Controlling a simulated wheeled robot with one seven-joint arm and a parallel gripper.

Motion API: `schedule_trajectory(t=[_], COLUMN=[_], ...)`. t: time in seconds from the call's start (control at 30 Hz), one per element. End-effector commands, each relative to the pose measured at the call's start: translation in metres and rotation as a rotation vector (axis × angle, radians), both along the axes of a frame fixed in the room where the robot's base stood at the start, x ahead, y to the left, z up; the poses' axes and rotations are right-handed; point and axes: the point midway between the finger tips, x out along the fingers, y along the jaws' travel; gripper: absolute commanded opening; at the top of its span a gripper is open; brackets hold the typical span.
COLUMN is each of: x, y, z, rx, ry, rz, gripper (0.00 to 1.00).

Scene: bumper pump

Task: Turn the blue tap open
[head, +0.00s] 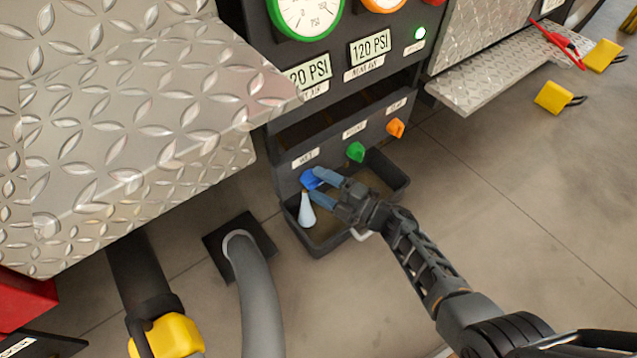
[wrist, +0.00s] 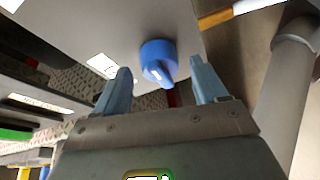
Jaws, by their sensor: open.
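The blue tap (head: 309,179) is on the front of the dark pump panel (head: 290,165), leftmost of three knobs, below a small white label. In the wrist view the blue tap (wrist: 158,62) shows as a round knob with a pointed lever, between and beyond the fingertips. My gripper (head: 320,186) is at the tap, its blue-grey fingers apart. In the wrist view my gripper (wrist: 162,82) is open with one finger on each side of the tap. I cannot tell whether either finger touches it.
A green knob (head: 355,151) and an orange knob (head: 396,127) sit to the right on the same panel. A dark tray (head: 392,169) stands below, with a pale blue bottle-like thing (head: 306,211) at its left. A grey hose (head: 258,290) stands at the left.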

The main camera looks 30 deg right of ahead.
Motion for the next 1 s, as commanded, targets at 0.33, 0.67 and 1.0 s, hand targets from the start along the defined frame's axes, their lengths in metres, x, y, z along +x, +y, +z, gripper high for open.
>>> schedule_trajectory(t=[0.33,0.67,1.0], x=[-0.048,-0.06,-0.077], y=[-0.028,-0.035,-0.026], z=[-0.001,-0.003,0.004], rx=[0.001,0.001,0.036], ry=[0.002,0.002,0.013], rz=[-0.003,0.0,-0.037], gripper=[0.72,0.72,0.72])
